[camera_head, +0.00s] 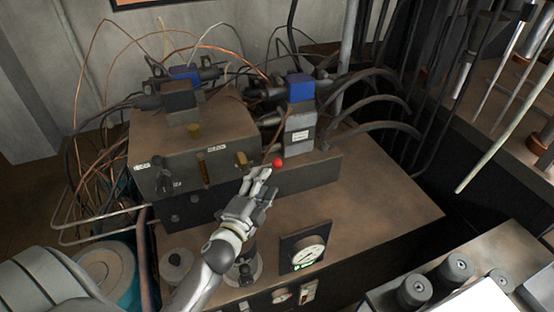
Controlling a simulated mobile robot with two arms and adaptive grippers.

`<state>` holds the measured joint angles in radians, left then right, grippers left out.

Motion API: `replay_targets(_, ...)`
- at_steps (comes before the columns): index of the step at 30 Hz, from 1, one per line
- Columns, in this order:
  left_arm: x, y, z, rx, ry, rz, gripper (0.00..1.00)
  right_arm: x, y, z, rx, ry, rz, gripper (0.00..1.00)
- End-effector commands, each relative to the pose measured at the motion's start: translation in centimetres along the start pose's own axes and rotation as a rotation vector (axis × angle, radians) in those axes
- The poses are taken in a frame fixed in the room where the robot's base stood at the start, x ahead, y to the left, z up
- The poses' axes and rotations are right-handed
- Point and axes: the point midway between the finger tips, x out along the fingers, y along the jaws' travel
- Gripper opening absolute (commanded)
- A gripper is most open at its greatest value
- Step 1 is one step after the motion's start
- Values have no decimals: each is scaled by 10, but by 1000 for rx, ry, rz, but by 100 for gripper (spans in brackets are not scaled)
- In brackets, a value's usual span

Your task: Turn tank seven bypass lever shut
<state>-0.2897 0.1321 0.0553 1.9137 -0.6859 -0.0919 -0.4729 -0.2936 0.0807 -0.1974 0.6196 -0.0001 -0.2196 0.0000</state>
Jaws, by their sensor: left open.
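A red ball knob (278,162) shows near the middle, in front of a grey upright block with a white label; it may be the bypass lever's end. Its stem is not clearly visible, and the labels are too small to read. My left gripper (266,181) reaches up from the lower left, fingers apart and empty. Its fingertips are just below and left of the red knob; I cannot tell whether they touch it. My right gripper is not in view.
A brown control box (195,150) with small knobs and labels stands left of the gripper. Blue-topped valve blocks (300,88) with thick black hoses stand behind. A round gauge (305,254) is at the front. Loose wires crowd the left; the brown top (375,205) is clear at right.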

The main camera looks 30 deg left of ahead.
Motion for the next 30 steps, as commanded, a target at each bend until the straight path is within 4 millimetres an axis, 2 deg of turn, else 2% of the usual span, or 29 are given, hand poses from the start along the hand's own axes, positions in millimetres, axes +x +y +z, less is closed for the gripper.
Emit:
replay_targets(1, 9, -4, -1, 0, 1, -3, 49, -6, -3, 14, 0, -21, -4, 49)
replay_targets(3, 21, -4, -1, -1, 1, -2, 49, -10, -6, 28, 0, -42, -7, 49)
replay_targets(6, 37, -4, -1, -2, 1, -2, 49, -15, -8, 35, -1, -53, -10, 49)
replay_targets(8, 46, -3, -1, -3, -1, -1, 49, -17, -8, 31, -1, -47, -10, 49)
replay_targets(15, 75, -2, 0, -4, -1, -1, 49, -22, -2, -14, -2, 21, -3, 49)
replay_targets(17, 80, -2, 0, -3, -1, -1, 49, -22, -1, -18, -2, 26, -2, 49)
replay_targets(20, 85, -1, 0, -3, -2, 0, 49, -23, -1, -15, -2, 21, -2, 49)
replay_targets(30, 87, -1, 0, -3, -1, 0, 49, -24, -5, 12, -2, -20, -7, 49)
